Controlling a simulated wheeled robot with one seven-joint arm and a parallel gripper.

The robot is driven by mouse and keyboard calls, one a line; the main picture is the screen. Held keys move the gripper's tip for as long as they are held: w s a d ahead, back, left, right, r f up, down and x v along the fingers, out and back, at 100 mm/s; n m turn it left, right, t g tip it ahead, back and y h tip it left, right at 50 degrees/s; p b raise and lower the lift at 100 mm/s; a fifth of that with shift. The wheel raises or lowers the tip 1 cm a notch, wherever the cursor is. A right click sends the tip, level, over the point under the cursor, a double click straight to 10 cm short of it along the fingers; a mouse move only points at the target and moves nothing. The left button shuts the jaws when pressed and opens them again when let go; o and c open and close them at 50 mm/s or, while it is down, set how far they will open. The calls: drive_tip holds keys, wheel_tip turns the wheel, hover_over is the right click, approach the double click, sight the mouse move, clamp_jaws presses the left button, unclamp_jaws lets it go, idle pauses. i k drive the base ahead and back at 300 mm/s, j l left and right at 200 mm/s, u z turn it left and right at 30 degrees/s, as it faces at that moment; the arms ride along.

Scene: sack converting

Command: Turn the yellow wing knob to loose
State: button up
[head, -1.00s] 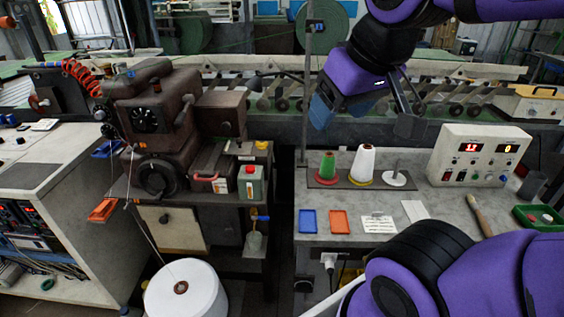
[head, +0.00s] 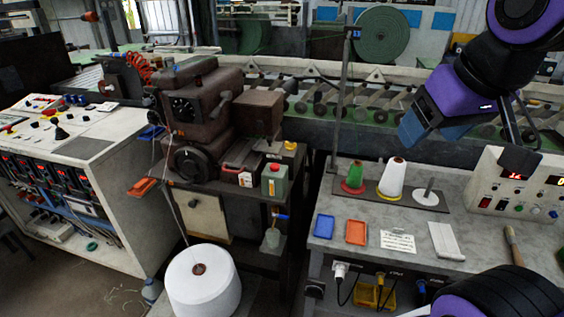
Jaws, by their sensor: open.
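My gripper (head: 462,143) is at the upper right, above the grey bench and well to the right of the yellow piece. It is open, and I see nothing held in it.
A green oil can (head: 274,181) stands just in front of the yellow piece. Thread cones (head: 392,178) stand on the grey bench (head: 375,257). A large white spool (head: 203,284) stands low in front of the machine. A thin upright post (head: 338,100) rises between machine and gripper.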

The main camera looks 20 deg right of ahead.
sight(290, 147)
drive_tip(key=i+j+z, duration=0.3)
drive_tip(key=j, duration=0.3)
drive_tip(key=i+j+z, duration=0.3)
drive_tip(key=j, duration=0.35)
